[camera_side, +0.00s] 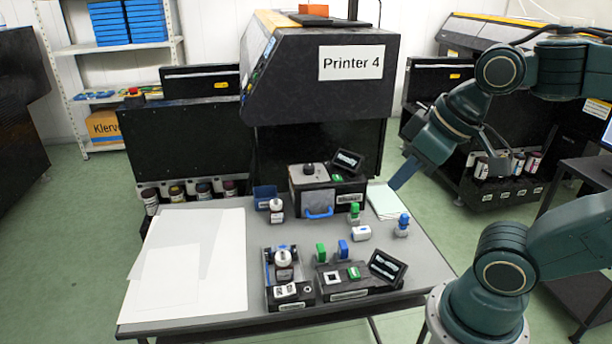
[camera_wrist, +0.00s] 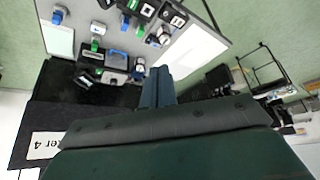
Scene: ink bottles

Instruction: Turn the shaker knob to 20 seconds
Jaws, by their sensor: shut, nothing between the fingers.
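A dark box with a light top (camera_side: 327,184) stands at the back of the table, below the printer. A round black knob (camera_side: 308,168) sits on its top, and a blue handle (camera_side: 319,213) is on its front. The knob's setting is too small to read. The box also shows in the wrist view (camera_wrist: 117,62), small and upside down. My gripper (camera_side: 393,186) is in the air to the right of the box, apart from it, with its blue fingers pointing down. In the wrist view my gripper's fingers (camera_wrist: 158,72) are together and hold nothing.
A front-left unit (camera_side: 283,270) holds a bottle, with a stamp unit (camera_side: 345,280) beside it. Small stamps (camera_side: 354,212) and a capped bottle (camera_side: 277,210) stand near the box. The printer (camera_side: 318,85) rises behind. White sheets (camera_side: 185,265) cover the table's left side.

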